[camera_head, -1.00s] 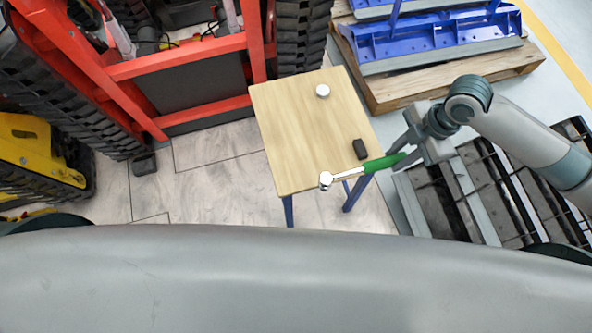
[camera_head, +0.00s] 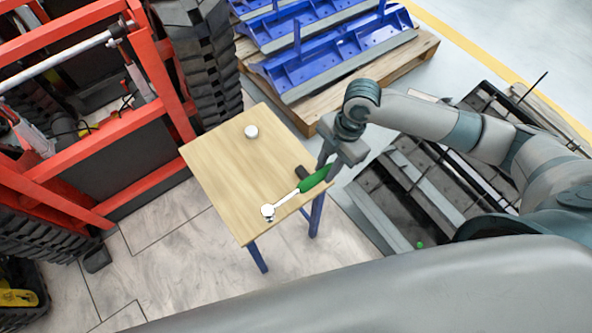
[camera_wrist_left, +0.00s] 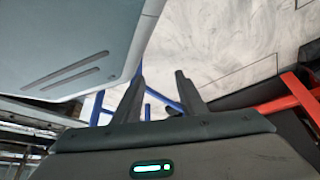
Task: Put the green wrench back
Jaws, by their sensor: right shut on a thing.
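The green wrench (camera_head: 313,180) has a green handle and a pale metal shaft that ends in a round head. My right gripper (camera_head: 326,171) is shut on the handle end. The wrench points left and toward me, over the right edge of the small wooden table (camera_head: 225,165). I cannot tell whether its head touches the tabletop. My left gripper (camera_wrist_left: 159,82) shows only in the left wrist view, its two fingers apart with nothing between them.
A white round thing (camera_head: 251,131) and a black block (camera_head: 304,173) are on the table. A red frame (camera_head: 120,130) stands at left. Blue parts (camera_head: 330,50) lie on a wooden pallet (camera_head: 400,66) behind. Dark metal racks (camera_head: 440,185) lie at right. The table's left part is clear.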

